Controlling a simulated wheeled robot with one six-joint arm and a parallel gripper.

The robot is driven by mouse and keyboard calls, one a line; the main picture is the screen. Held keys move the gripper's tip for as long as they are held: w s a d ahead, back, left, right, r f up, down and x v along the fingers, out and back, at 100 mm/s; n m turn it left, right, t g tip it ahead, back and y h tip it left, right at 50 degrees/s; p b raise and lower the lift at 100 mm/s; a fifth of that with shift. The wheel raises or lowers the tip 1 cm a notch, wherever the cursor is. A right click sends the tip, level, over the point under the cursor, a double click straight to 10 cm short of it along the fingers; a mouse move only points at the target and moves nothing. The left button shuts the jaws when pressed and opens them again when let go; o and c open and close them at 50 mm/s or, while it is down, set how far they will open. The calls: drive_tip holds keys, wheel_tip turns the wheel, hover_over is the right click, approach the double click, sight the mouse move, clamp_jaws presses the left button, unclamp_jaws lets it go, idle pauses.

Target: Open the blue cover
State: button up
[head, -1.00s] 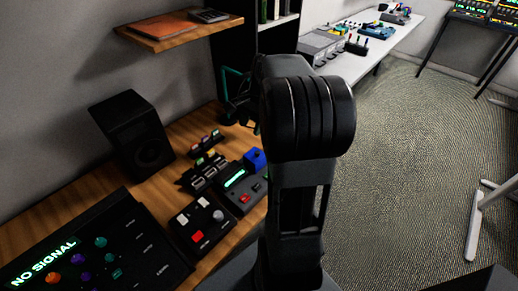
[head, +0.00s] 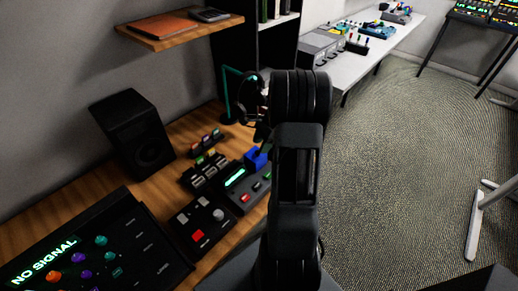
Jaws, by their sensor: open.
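The blue cover (head: 252,161) sits at the far right end of a dark device (head: 240,187) with a lit green display and a red button, on the wooden desk. My arm stands in front of the desk's right edge and hides part of that area. A dark part of my gripper (head: 262,139) shows just above the blue cover, at the left of my arm. The gripper is open, with its fingers mostly hidden. I cannot tell whether it touches the cover. The cover's exact tilt is too small to tell.
A control box (head: 200,228) with a red button and knob, and small switch blocks (head: 205,170), stand close by. A black speaker (head: 133,134) and a green headphone stand (head: 227,98) are behind. A low shelf (head: 180,28) hangs above.

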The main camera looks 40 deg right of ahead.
sight(255, 157)
drive_tip(key=shift+x, duration=1.4)
drive_tip(key=shift+c, duration=0.2)
clamp_jaws()
